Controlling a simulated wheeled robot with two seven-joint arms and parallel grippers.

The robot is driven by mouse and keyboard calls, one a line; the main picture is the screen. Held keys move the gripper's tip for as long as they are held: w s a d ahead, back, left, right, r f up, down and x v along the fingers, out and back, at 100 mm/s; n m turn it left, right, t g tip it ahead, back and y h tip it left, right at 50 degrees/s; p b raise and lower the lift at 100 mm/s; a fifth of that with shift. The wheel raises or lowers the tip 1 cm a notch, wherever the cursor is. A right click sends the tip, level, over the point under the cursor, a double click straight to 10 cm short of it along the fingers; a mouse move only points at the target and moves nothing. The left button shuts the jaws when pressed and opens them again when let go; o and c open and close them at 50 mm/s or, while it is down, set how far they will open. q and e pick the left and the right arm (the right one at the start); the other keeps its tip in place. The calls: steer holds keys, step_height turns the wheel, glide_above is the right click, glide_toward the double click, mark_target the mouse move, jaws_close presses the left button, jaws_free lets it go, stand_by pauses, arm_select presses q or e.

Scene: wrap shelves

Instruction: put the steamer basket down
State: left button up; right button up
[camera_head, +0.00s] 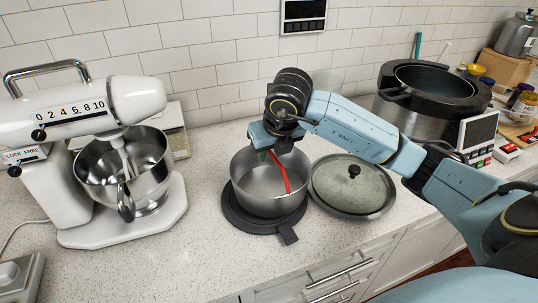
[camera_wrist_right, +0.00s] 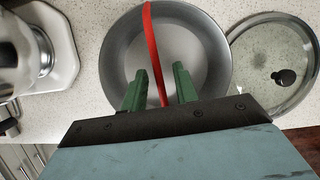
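A round grey metal vessel (camera_head: 262,198) stands on a dark round base with a short handle (camera_head: 240,222) on the counter. A red handle strip (camera_head: 279,172) runs across its opening, also seen in the right wrist view (camera_wrist_right: 151,42). I take the strip to be the steamer basket's handle; I cannot tell basket and pot apart. My right gripper (camera_head: 268,155) is over the vessel, pointing down. In the right wrist view its green fingers (camera_wrist_right: 160,88) are apart, with the red strip between them and gaps beside it. My left gripper is not in view.
A glass lid (camera_head: 345,195) with a black knob lies just right of the vessel. A white stand mixer (camera_head: 75,115) with a steel bowl (camera_head: 105,175) stands at the left. A large dark-rimmed cooker (camera_head: 420,115) is behind my right arm. The front counter is clear.

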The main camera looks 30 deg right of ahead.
steer(key=v, duration=0.9)
steer(key=shift+s+r, duration=0.1)
steer(key=shift+r, duration=0.15)
steer(key=shift+a+f, duration=0.1)
steer(key=shift+a, duration=0.05)
